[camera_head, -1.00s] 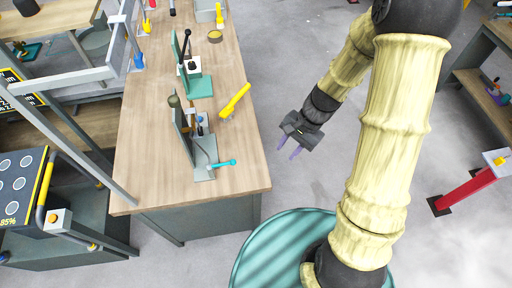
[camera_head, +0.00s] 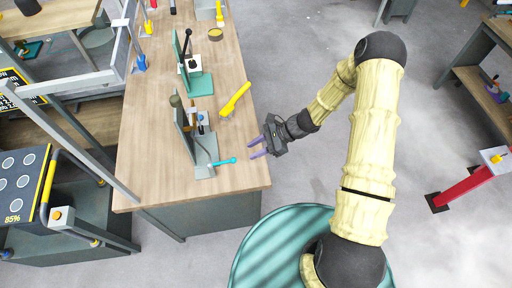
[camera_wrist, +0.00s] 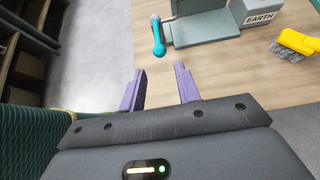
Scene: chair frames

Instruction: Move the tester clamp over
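A grey-green tester fixture (camera_head: 204,172) with an upright plate stands near the front right of the wooden bench. A teal-tipped lever (camera_head: 224,162) sticks out from it toward the bench's right edge. Which part is the clamp is not clear. In the wrist view the teal lever (camera_wrist: 158,36) hangs beside the fixture's base (camera_wrist: 200,27), next to a block labelled EARTH (camera_wrist: 258,16). My gripper (camera_head: 252,148) is at the bench's right edge, right of the lever and apart from it. In the wrist view the purple fingers (camera_wrist: 160,69) are apart, with nothing between them.
A yellow tool (camera_head: 236,99) lies behind the fixture; it also shows in the wrist view (camera_wrist: 298,42). A second green fixture (camera_head: 199,84) stands farther back. The wooden bench (camera_head: 150,165) is clear at its front left. A red post (camera_head: 464,189) stands on the floor at right.

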